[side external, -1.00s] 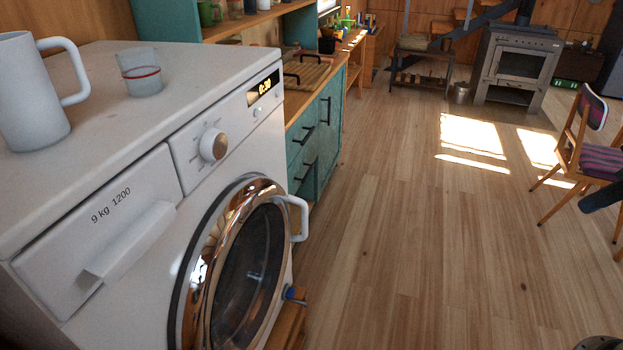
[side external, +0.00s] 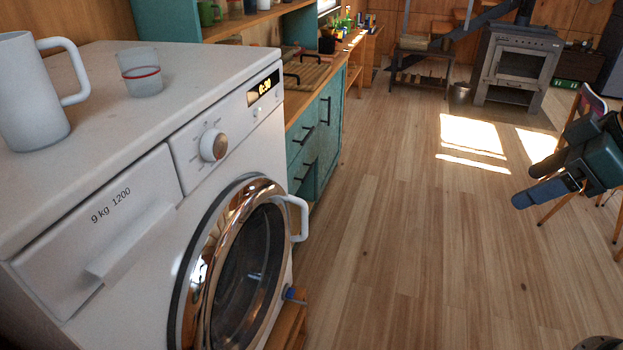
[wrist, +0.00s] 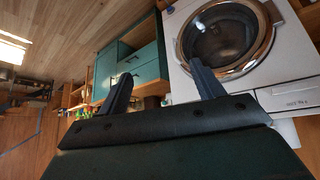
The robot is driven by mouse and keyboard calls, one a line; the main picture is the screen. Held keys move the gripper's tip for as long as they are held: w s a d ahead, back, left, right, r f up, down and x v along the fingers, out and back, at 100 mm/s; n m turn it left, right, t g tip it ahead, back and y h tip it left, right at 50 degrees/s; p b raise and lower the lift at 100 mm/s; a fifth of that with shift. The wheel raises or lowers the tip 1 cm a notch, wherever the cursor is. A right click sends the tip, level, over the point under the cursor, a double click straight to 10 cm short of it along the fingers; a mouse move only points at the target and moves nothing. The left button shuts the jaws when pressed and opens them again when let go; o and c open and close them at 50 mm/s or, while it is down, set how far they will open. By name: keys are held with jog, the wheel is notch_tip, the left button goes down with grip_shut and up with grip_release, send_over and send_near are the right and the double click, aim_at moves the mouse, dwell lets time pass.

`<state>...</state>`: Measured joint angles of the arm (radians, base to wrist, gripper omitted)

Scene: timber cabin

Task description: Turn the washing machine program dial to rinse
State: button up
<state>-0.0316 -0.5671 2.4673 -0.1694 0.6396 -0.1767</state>
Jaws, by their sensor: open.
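The white washing machine (side external: 130,225) stands at the left in the side view. Its round white program dial (side external: 213,145) sits on the front panel between the drawer and the lit display (side external: 263,87). The marks around the dial are too small to read. My gripper (side external: 528,185) is at the right of the side view, open and empty, well away from the machine. In the wrist view the open fingers (wrist: 160,75) point toward the machine (wrist: 265,75), which appears upside down. I cannot make out the dial in that view.
The round door (side external: 240,265) is shut, with a white handle (side external: 298,218) sticking out. A white mug (side external: 30,95) and a clear cup (side external: 141,75) stand on top of the machine. Teal cabinets (side external: 318,130) are beside it. The wooden floor (side external: 420,230) between gripper and machine is clear.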

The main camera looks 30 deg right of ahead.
jog(key=w+a+n+t+y, duration=0.1)
jog(key=w+a+n+y, duration=0.3)
jog(key=w+a, duration=0.3)
jog(key=w+a+n+y, duration=0.4)
jog(key=w+a, duration=0.1)
jog(key=a, duration=0.4)
jog(key=t+y, duration=0.4)
send_near(221, 147)
jog(key=shift+v, duration=2.85)
jog(key=shift+w+d+r, duration=0.1)
jog(key=shift+r, duration=0.05)
jog(key=shift+w, duration=0.1)
jog(key=shift+x, duration=6.8)
jog(key=c, duration=1)
